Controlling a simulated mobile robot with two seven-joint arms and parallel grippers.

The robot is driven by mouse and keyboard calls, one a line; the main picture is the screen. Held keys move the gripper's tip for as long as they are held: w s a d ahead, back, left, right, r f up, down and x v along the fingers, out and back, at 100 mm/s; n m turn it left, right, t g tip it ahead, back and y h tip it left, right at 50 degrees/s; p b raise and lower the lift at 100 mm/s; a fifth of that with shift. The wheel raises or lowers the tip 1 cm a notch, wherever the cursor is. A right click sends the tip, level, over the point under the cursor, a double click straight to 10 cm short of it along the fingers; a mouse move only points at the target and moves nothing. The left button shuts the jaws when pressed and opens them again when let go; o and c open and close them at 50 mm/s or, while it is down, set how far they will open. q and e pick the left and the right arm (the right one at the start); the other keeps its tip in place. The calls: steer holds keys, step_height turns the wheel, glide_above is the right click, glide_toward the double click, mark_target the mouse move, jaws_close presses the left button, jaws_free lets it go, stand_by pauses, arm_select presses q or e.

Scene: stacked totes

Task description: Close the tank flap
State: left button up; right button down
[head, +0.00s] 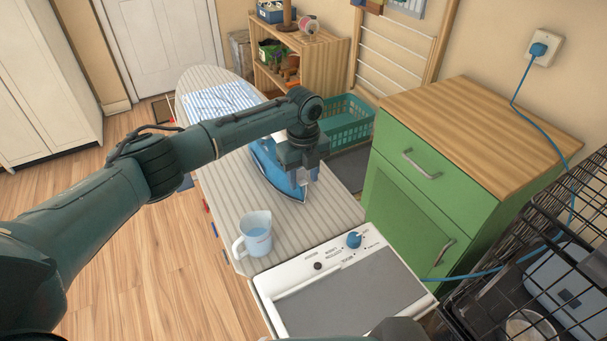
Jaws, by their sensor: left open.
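A blue steam iron (264,168) rests on the striped ironing board (225,205), its pointed end toward the front right. My left gripper (308,177) is open, pointing down at the right side of the iron. The gripper and forearm cover part of the iron's upper body. The tank flap cannot be made out; it is hidden or too small to tell. Whether the fingers touch the iron is not clear.
A clear jug (256,236) of water stands near the board's front end, before a white panel with a blue knob (354,240). A green cabinet (415,205) borders the right. A teal basket (346,122) and wooden shelf (328,58) stand behind. A black wire rack (560,230) is front right.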

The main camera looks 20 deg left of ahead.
arm_select(q)
steer(key=shift+c, duration=0.5)
steer(key=c, duration=0.5)
jaws_close()
steer(key=shift+w+a+f+g+h+b, duration=0.1)
steer(key=shift+w+a+g+h+b, duration=0.1)
steer(key=shift+g+h+b, duration=0.35)
steer(key=b, duration=0.1)
steer(key=g+h+b, duration=0.1)
steer(key=b, duration=0.1)
steer(key=shift+w+a+f, duration=0.1)
steer(key=shift+w+f, duration=0.05)
steer(key=shift+w, duration=0.1)
steer(key=shift+a+b, duration=0.1)
steer(key=shift+b, duration=0.75)
steer(key=shift+r+g+h+b, duration=0.3)
steer(key=shift+g+h+b, duration=0.05)
steer(key=shift+b, duration=0.35)
steer(key=shift+r, duration=0.15)
arm_select(e)
steer(key=a+f, duration=0.1)
steer(key=a+f+y, duration=0.1)
steer(key=shift+w+a+f+t, duration=0.1)
steer(key=shift+w+f+t, duration=0.1)
steer(key=shift+f+t, duration=0.15)
steer(key=shift+r, duration=0.2)
